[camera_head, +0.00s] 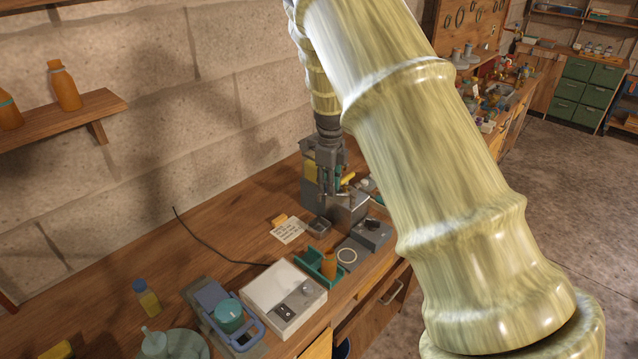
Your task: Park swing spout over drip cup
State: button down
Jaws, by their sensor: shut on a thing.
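My gripper (328,196) points down at the grey still unit (345,208) on the wooden bench, at the middle of the view. Its fingers are shut on a part of that unit, seemingly the swing spout; the fingers and the small scale hide the held part. A yellow handle-like piece (347,180) shows just right of the fingers. A small grey square cup (319,227), which looks like the drip cup, sits on the bench just in front of the unit. I cannot tell whether the spout is above it.
A written card (288,230), a green tray (311,264) with an orange bottle (329,264), a white box (284,297) and a dark grey box (372,235) stand close by. My arm covers the right middle. A wall rises behind the bench.

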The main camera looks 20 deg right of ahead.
jog(key=shift+w, duration=0.1)
dwell(0.3)
jog(key=c, duration=1.3)
grip_release()
jog(key=shift+c, duration=0.2)
jog(key=shift+o, duration=0.7)
jog(key=shift+w, duration=0.1)
jog(key=shift+r, duration=0.15)
notch_tip(320, 180, up, 12)
jog(key=shift+f, duration=0.2)
jog(key=shift+d, duration=0.1)
